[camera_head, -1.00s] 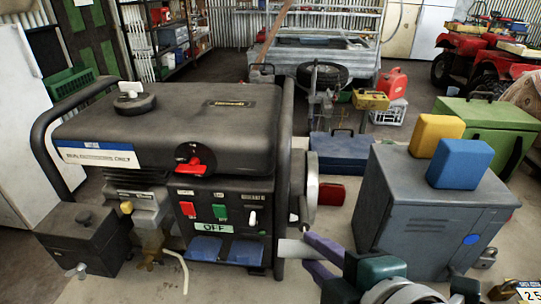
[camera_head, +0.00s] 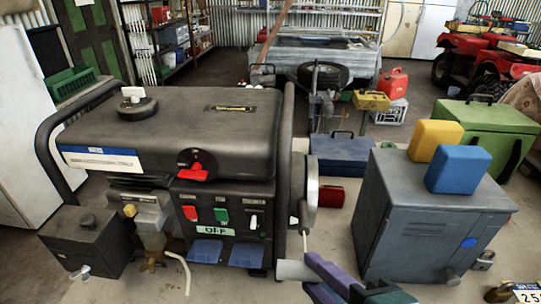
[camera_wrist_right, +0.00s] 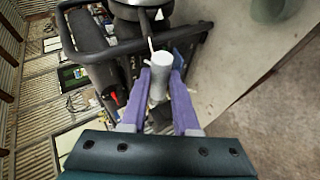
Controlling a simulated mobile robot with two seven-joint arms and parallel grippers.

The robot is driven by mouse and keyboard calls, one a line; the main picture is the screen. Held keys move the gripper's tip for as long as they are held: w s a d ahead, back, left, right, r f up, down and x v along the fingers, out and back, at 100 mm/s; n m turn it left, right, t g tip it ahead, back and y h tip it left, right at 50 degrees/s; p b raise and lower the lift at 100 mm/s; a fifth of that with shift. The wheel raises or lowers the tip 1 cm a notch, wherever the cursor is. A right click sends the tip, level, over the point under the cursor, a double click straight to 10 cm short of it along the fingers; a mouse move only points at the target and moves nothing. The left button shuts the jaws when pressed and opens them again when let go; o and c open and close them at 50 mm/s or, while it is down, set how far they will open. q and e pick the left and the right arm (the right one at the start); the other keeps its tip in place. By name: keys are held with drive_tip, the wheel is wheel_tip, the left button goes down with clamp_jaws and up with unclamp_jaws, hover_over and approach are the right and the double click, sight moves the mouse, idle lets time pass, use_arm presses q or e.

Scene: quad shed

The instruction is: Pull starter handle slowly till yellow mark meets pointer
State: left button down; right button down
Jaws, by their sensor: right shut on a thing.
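A black generator (camera_head: 180,125) fills the left of the head view, with a pale round starter housing (camera_head: 308,196) on its right side. My right gripper (camera_head: 312,272) is shut on the pale cylindrical starter handle (camera_head: 290,270), in front of and below the housing. A short piece of starter cord (camera_head: 304,240) shows between handle and housing. In the right wrist view, the purple fingers hold the handle (camera_wrist_right: 160,80) from both sides. My left gripper is out of view.
A grey metal cabinet (camera_head: 425,225) stands close to the right of my gripper, with yellow (camera_head: 437,140) and blue (camera_head: 459,170) blocks on top. A blue toolbox (camera_head: 345,152) and red box (camera_head: 331,197) lie behind. A dark fuel box (camera_head: 85,240) is at left.

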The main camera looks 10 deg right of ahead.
drive_tip(key=shift+s+a+r+p, duration=0.15)
drive_tip(key=shift+s+a+r, duration=0.05)
drive_tip(key=shift+s, duration=0.4)
drive_tip(key=shift+s+a+r+p, duration=0.15)
drive_tip(key=shift+s+r, duration=0.05)
drive_tip(key=shift+s, duration=0.35)
drive_tip(key=s+a+r, duration=0.2)
drive_tip(key=s+r, duration=0.1)
drive_tip(key=s, duration=0.5)
drive_tip(key=shift+a+p, duration=0.2)
drive_tip(key=shift+p, duration=0.15)
idle(1.0)
drive_tip(key=shift+s, duration=0.1)
